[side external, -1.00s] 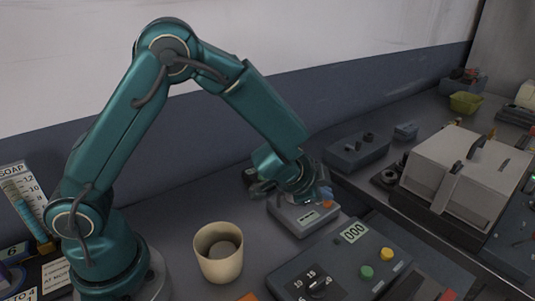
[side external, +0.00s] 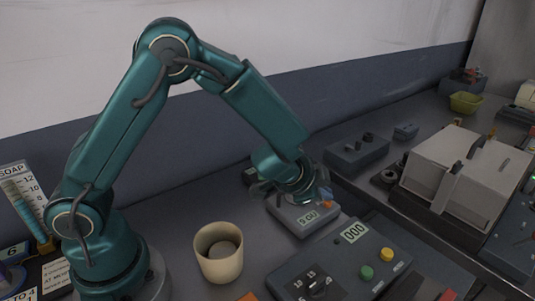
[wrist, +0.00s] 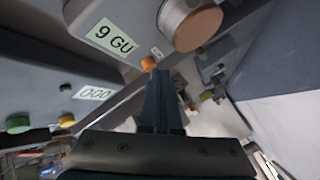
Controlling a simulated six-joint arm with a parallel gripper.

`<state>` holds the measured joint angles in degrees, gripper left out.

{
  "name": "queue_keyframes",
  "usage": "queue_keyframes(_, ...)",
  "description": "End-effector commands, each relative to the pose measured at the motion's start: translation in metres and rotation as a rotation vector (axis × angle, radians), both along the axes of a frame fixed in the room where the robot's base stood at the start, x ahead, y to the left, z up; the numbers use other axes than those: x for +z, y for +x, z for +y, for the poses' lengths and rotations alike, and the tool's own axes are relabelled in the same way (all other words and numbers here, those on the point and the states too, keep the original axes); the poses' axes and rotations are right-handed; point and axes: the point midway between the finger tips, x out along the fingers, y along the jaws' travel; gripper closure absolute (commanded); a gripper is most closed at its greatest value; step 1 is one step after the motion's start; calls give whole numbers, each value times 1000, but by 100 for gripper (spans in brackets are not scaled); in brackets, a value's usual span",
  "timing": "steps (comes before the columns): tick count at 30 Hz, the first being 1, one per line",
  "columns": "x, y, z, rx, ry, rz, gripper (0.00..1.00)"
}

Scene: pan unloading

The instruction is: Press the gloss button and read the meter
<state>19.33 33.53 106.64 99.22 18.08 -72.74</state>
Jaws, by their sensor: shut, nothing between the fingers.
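The grey gloss meter (side external: 292,222) sits on the bench beneath my gripper. Its pale display (side external: 308,218) shows a reading; in the wrist view the display (wrist: 114,38) reads 9 GU. Its small orange button (wrist: 148,63) shows just beyond my fingertips. My gripper (wrist: 160,72) is shut and empty, with its fingertips at or very close to the button. I cannot tell whether they touch it. In the side view my gripper (side external: 322,197) is over the meter's right end and partly hides the button.
A dark control box (side external: 310,264) with a 000 display, green and yellow buttons and a dial stands in front of the meter. A cream cup (side external: 219,266) stands to its left. A large light-grey box (side external: 458,177) stands at right.

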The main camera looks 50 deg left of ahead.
Motion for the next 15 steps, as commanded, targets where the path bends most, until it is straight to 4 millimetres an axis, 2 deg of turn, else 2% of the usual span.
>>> queue_keyframes(6, 12, 1, 0, 0, -2, -3, 100)
queue_keyframes(15, 13, 0, -1, -2, -2, -2, 100)
